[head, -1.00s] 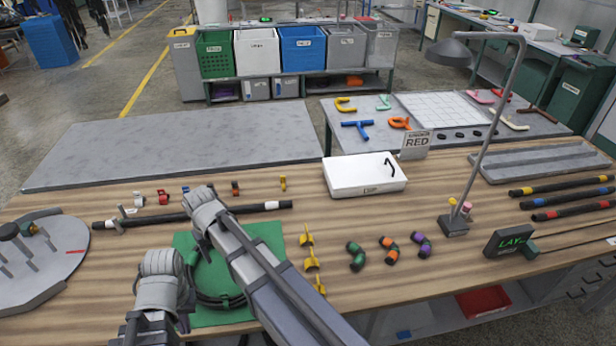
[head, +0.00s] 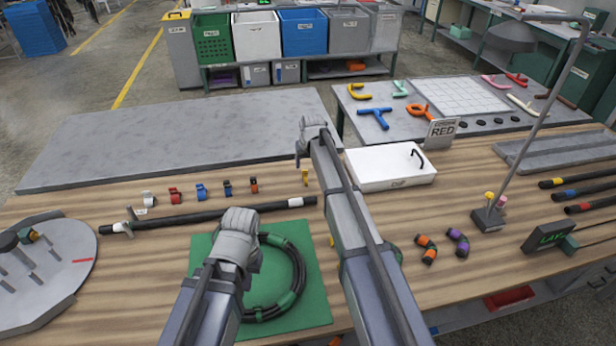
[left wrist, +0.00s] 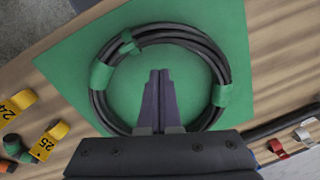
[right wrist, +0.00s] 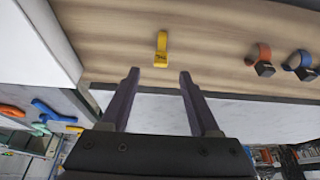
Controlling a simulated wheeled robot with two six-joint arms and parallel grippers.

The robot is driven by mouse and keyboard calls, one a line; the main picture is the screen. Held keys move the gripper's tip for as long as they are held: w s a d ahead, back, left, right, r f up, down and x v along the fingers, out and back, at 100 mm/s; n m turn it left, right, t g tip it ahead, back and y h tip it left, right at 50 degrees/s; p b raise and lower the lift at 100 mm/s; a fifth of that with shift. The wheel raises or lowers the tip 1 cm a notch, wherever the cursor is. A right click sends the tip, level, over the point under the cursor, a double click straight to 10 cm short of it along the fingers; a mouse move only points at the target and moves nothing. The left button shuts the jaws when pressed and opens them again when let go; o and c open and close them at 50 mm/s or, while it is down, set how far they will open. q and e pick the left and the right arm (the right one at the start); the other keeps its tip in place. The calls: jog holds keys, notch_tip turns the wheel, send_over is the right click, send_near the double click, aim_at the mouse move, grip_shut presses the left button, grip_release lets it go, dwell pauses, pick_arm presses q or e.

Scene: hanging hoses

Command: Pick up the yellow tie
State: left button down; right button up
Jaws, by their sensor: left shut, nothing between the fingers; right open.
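The yellow tie (head: 305,177) lies on the wooden bench at the right end of a row of coloured ties. In the right wrist view the yellow tie (right wrist: 161,50) appears just past the fingertips, centred between them and not touched. My left gripper (left wrist: 160,73) is shut and empty over the middle of the coiled black hose (left wrist: 220,65) on the green mat (left wrist: 235,20). More yellow tags (left wrist: 48,141), numbered, lie beside the mat.
A black hose (head: 200,217) lies across the bench behind the mat. A white box (head: 390,168) stands right of my right arm. Red (head: 175,195) and orange (head: 254,185) ties share the row. A round grey fixture (head: 45,265) sits at left.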

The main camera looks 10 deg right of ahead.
aim_at(305, 171)
pick_arm(q)
jog(key=shift+f+b, duration=2.95)
jog(key=shift+f, duration=0.35)
pick_arm(e)
jog(key=shift+x, duration=3.65)
pick_arm(q)
jog(key=shift+r, duration=0.1)
pick_arm(e)
jog(key=shift+r, duration=0.1)
jog(key=shift+c, duration=0.4)
grip_shut()
